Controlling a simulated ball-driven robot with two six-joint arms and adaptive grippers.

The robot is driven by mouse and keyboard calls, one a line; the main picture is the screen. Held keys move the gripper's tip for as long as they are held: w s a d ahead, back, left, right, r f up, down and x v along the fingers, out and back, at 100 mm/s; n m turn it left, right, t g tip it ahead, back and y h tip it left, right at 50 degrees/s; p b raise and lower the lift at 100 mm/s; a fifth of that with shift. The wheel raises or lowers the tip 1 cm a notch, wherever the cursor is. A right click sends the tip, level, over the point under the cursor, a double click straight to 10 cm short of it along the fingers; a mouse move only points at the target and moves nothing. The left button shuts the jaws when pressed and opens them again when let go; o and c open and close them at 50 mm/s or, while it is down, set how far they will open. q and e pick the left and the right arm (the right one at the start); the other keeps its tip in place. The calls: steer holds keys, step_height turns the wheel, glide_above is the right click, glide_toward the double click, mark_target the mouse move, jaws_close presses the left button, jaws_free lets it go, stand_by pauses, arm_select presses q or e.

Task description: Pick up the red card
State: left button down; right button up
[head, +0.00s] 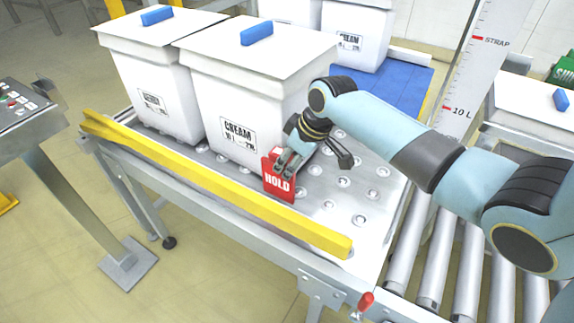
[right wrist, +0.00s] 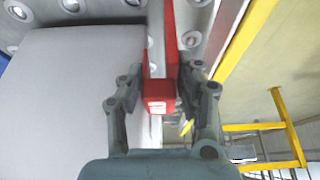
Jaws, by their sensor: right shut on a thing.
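The red card (head: 279,185), marked HOLD in white, stands upright over the ball-transfer table (head: 345,222), beside the front white box labelled CREAM (head: 225,105). My right gripper (head: 287,166) is shut on the card's upper part. In the right wrist view the card (right wrist: 160,95) shows edge-on between the two fingers of my right gripper (right wrist: 167,82). I cannot tell whether the card's lower edge touches the table. My left gripper is not in view.
A yellow rail (head: 215,185) runs along the table's near edge. A second white box (head: 150,70) stands left of the first. Rollers (head: 437,255) lie at the right, and a tall gauge board (head: 475,70) stands behind my right arm. A control panel (head: 20,110) is at far left.

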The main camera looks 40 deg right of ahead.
step_height(320, 180, up, 11)
steer(key=p, duration=0.1)
steer(key=s+a, duration=0.4)
steer(key=s, duration=0.4)
steer(key=s+a, duration=0.5)
steer(key=s, duration=0.4)
steer(key=shift+s+a+b, duration=0.2)
steer(key=shift+s+b, duration=0.05)
steer(key=shift+b, duration=0.15)
